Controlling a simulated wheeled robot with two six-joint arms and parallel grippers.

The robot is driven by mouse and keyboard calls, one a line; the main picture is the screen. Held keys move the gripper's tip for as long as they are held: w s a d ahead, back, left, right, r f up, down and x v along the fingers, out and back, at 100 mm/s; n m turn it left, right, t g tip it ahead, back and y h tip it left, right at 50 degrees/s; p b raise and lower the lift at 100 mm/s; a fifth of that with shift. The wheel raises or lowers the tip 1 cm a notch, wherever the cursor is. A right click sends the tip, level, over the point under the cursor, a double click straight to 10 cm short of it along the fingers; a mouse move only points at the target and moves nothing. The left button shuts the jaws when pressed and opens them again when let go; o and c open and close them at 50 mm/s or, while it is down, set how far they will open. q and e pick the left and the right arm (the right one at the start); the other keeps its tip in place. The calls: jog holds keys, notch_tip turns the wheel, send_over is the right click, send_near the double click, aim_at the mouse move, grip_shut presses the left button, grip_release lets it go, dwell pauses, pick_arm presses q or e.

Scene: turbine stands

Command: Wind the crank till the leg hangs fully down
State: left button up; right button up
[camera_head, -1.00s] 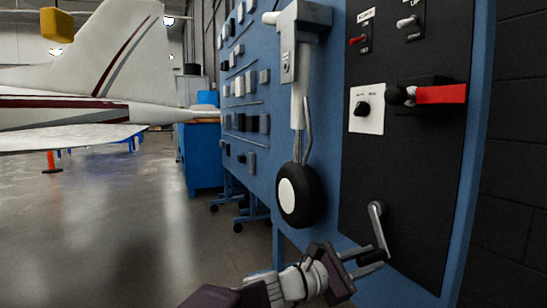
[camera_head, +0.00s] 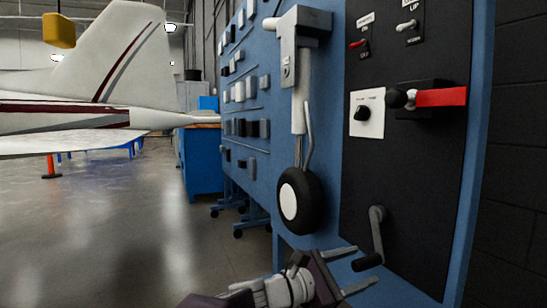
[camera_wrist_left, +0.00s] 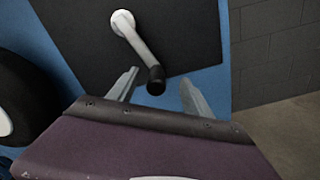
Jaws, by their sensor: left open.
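The crank (camera_head: 377,232) is on the black panel's lower part, its arm pointing almost straight down. Its dark handle (camera_head: 367,262) sticks out towards my left gripper (camera_head: 366,265). That gripper is open, with one finger above and one below the handle's end. In the left wrist view the crank arm (camera_wrist_left: 137,42) ends in the dark handle (camera_wrist_left: 156,80), lying in the gap between the open fingers (camera_wrist_left: 160,92), apart from both. The landing gear leg (camera_head: 299,100) with its black wheel (camera_head: 299,201) hangs about vertical on the blue board. My right gripper is out of view.
The black panel (camera_head: 400,165) carries a red-handled lever (camera_head: 440,97), a dark knob (camera_head: 362,113) and toggle switches above the crank. The wheel (camera_wrist_left: 20,100) is close at the left in the wrist view.

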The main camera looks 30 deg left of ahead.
pick_arm(q)
jog(key=shift+v, duration=2.35)
